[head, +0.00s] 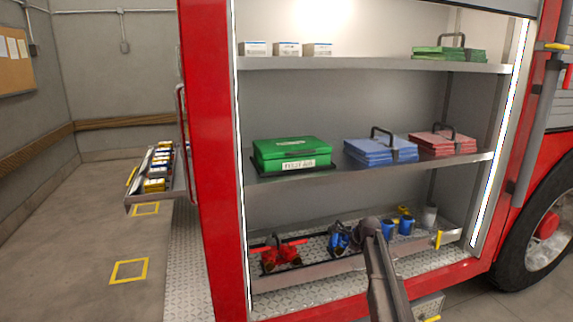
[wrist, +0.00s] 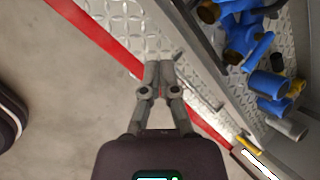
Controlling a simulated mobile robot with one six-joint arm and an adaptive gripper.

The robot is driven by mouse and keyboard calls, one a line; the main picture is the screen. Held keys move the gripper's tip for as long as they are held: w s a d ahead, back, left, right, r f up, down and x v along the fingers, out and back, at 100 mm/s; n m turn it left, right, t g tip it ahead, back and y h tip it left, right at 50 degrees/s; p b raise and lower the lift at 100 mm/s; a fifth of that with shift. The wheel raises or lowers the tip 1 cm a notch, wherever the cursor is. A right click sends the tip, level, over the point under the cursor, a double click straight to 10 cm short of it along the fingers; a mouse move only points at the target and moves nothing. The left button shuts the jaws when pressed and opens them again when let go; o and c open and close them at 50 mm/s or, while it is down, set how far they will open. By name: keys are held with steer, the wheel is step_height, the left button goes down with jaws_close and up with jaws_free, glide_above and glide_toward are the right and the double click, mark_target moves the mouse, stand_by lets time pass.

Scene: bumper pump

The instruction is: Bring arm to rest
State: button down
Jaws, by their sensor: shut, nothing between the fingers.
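My arm (head: 383,275) reaches up from the bottom of the head view, in front of the truck's lowest compartment. In the wrist view my gripper (wrist: 152,68) is shut and empty, its two fingers together. It is over the red edge and the diamond-plate floor of the compartment, apart from the blue fittings. Its fingertips cannot be made out in the head view.
A low tray (head: 330,268) holds red fittings (head: 282,254), blue fittings (head: 340,238) and blue cups (head: 389,228). An open drawer (head: 150,195) juts out left. The floor (head: 85,240) there is clear.

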steer(key=s+a+f+n+g+h+b, duration=0.1)
steer(key=s+a+f+n+g+b, duration=0.15)
steer(key=s+n, duration=0.75)
steer(key=s+a+f+n+g+h+b, duration=0.1)
steer(key=s+a+f+n, duration=0.3)
steer(key=s, duration=1.2)
steer(key=s+f+n+g+h+b, duration=0.1)
steer(key=s+f+n+g+b, duration=0.1)
steer(key=s+n, duration=0.85)
step_height(320, 180, up, 18)
steer(key=s+m+p, duration=0.2)
steer(key=p, duration=1.5)
steer(key=shift+f+m+p, duration=0.2)
steer(key=shift+m+p, duration=0.15)
steer(key=shift+p, duration=0.05)
